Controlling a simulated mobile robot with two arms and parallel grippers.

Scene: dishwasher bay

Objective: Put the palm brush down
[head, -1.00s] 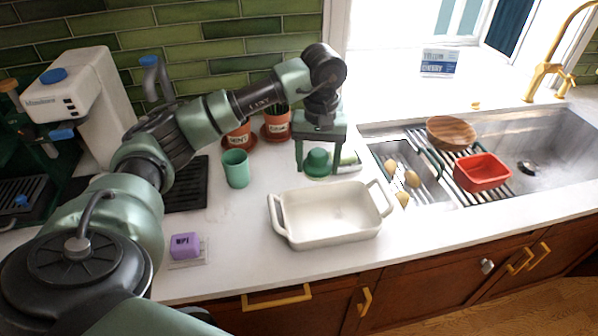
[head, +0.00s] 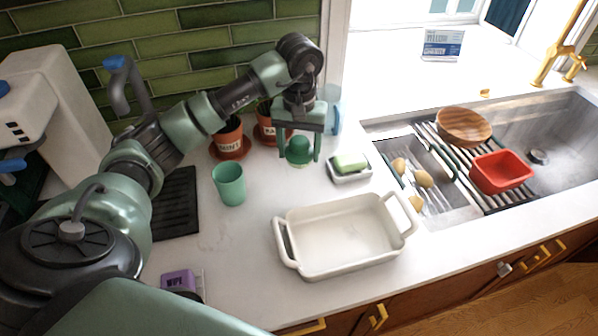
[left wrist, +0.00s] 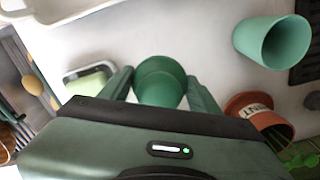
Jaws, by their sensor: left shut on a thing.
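The palm brush (head: 299,151) is a green, round-knobbed thing between the fingers of my left gripper (head: 300,155), which is shut on it. In the left wrist view the brush (left wrist: 160,82) sits between the two green fingers of the gripper (left wrist: 161,88). It is over the white counter (head: 240,240), behind the white baking dish (head: 345,235) and left of the soap dish. I cannot tell whether its underside touches the counter. My right gripper is not in view.
A soap dish with green soap (head: 350,163) lies right of the brush. A green cup (head: 229,184) and terracotta pots (head: 230,140) stand to the left. A clear bluish container (head: 333,110) is behind the gripper. The sink (head: 560,130) is at right.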

